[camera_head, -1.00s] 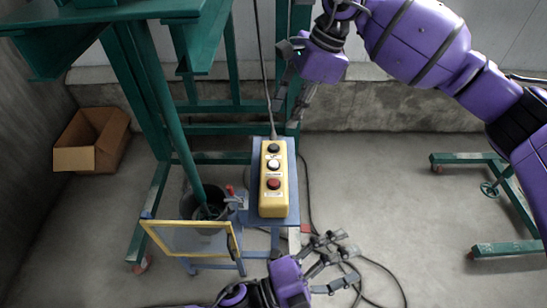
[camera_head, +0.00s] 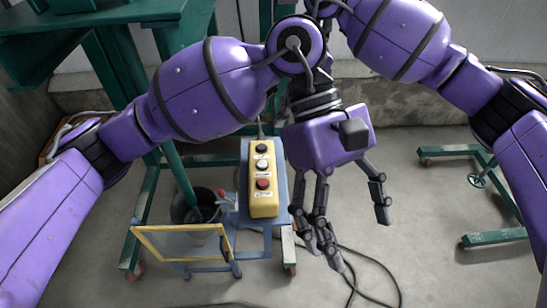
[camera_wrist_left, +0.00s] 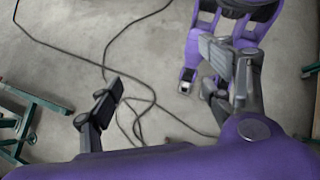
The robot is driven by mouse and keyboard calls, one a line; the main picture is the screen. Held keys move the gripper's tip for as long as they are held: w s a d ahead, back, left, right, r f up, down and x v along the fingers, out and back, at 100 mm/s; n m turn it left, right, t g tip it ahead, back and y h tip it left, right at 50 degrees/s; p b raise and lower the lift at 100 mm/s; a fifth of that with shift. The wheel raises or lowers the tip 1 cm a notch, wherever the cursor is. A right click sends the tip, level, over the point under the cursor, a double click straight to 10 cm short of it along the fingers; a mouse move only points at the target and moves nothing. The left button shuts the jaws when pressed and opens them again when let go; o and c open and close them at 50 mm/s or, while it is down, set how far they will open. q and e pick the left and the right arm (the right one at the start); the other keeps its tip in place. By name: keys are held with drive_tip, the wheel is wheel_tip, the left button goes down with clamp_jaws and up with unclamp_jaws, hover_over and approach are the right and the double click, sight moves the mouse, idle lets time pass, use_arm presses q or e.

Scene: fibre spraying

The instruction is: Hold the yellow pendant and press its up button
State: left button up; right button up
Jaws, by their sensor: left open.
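The yellow pendant (camera_head: 264,206) stands on a blue cart, its face up, with a cable at its top end. A black button (camera_head: 262,148), a white button (camera_head: 262,165) and a red button (camera_head: 263,183) run down its face; their labels are too small to read. My left gripper (camera_head: 354,222) is open and empty to the right of the pendant, apart from it, fingers pointing down. Its open fingers also show in the left wrist view (camera_wrist_left: 165,90). My right arm (camera_head: 405,40) comes in from the upper right; its gripper is hidden behind my left arm.
A blue cart (camera_head: 279,222) bears the pendant. A yellow-framed panel (camera_head: 180,243) and a dark bucket (camera_head: 183,210) are to its left. Green stands rise behind, and another green stand (camera_head: 497,240) is at right. Black cables (camera_head: 375,262) lie on the floor.

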use_arm(q)
drive_tip(key=w+a+f+m+t+y, duration=0.1)
drive_tip(key=w+a+f+t, duration=0.15)
drive_tip(key=w, duration=0.35)
drive_tip(key=w+a+f+m+t+y, duration=0.1)
drive_tip(key=w+a+f+m+t, duration=0.1)
drive_tip(key=w+a+f, duration=0.3)
drive_tip(key=m+t+y, duration=0.2)
drive_tip(key=t, duration=0.2)
hover_over(263, 178)
drive_tip(key=shift+w+f+g, duration=0.15)
drive_tip(key=shift+f, duration=0.45)
drive_tip(key=shift+w+f+g, duration=0.1)
drive_tip(key=shift+f, duration=0.45)
wheel_tip(263, 178, down, 8)
drive_tip(key=shift+r, duration=0.2)
drive_tip(key=c, duration=1.6)
use_arm(e)
drive_tip(key=shift+c, duration=0.2)
clamp_jaws()
drive_tip(key=shift+f, duration=0.1)
